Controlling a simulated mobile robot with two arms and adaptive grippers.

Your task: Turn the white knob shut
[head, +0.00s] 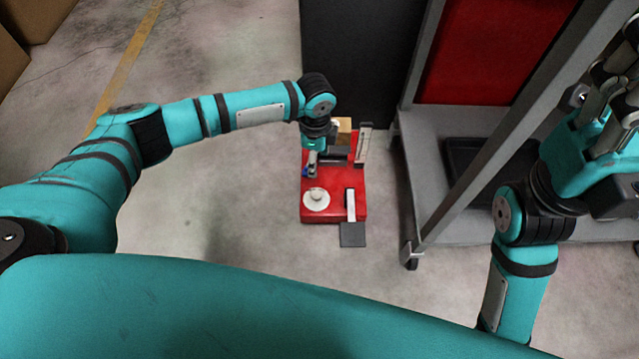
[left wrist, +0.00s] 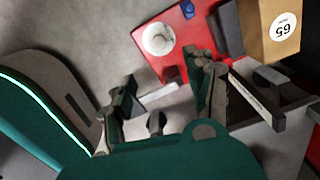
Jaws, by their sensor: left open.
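The white knob (head: 316,198) is a round disc with a raised middle, on the front left of a red base (head: 333,213) on the floor. It also shows in the left wrist view (left wrist: 158,39), uncovered, past my fingertips. My left gripper (head: 312,166) is over the red base, just behind the knob in the head view.
A pale bar (head: 351,203) and dark plate (head: 353,236) are right of the knob. A tan box marked 65 (left wrist: 280,35) and an upright pale strip (head: 364,143) stand behind. A grey wheeled cart (head: 430,190) is close on the right.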

